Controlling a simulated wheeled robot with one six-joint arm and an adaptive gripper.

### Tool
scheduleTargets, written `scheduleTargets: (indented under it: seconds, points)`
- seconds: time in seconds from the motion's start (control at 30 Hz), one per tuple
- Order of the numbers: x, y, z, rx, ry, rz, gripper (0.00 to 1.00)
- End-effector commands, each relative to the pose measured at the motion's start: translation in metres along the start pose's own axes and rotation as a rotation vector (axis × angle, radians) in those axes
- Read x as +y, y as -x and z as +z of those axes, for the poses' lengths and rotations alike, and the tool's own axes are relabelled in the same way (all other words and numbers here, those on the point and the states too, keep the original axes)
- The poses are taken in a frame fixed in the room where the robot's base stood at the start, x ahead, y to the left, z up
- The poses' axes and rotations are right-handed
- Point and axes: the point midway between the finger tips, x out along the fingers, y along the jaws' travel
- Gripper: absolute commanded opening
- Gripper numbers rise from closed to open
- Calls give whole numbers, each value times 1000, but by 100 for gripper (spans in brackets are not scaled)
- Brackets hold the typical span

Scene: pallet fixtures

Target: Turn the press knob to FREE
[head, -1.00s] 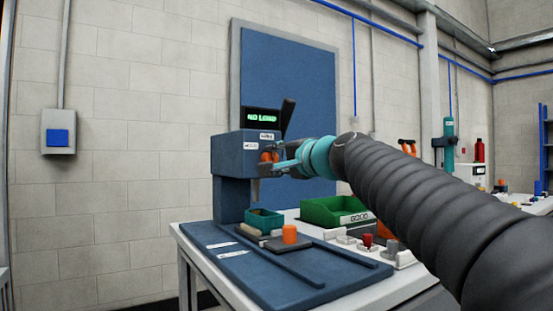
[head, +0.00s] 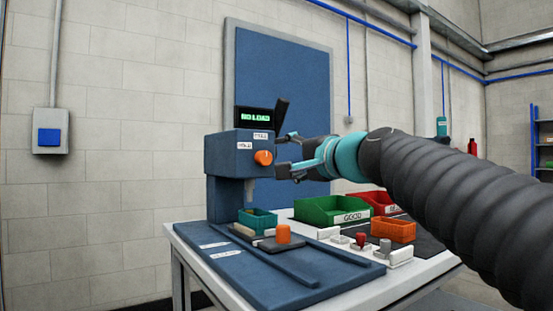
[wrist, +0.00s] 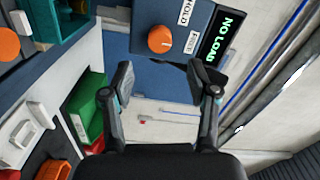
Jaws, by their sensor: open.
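The blue press (head: 229,155) stands at the table's back left. In the wrist view the knob (wrist: 161,38) lies close to the HOLD label (wrist: 186,10) and the FREE label (wrist: 192,42). A small dark mark shows on the knob; I cannot tell surely which label it faces. My gripper (head: 281,155) is open and empty, a short gap to the right of the knob. In the wrist view both fingers of my gripper (wrist: 163,80) are spread below the knob, not touching it.
The press display (head: 255,116) reads NO LOAD. Below are a teal bin (head: 258,219), an orange cylinder (head: 283,233), a green GOOD bin (head: 330,212), a red bin, an orange bin (head: 393,231) and small switch boxes. A black lever (head: 281,117) rises beside the display.

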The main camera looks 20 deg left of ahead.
Motion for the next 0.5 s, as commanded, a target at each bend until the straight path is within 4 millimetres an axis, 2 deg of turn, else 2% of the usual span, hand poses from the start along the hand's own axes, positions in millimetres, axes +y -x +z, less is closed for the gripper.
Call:
scheduleTargets:
  seconds: [0.03, 0.2, 0.5]
  points:
    - [0, 11, -1, 4, 0, 0, 59]
    - [0, 36, -1, 3, -1, 0, 59]
    - [1, 50, 0, 1, 0, 0, 59]
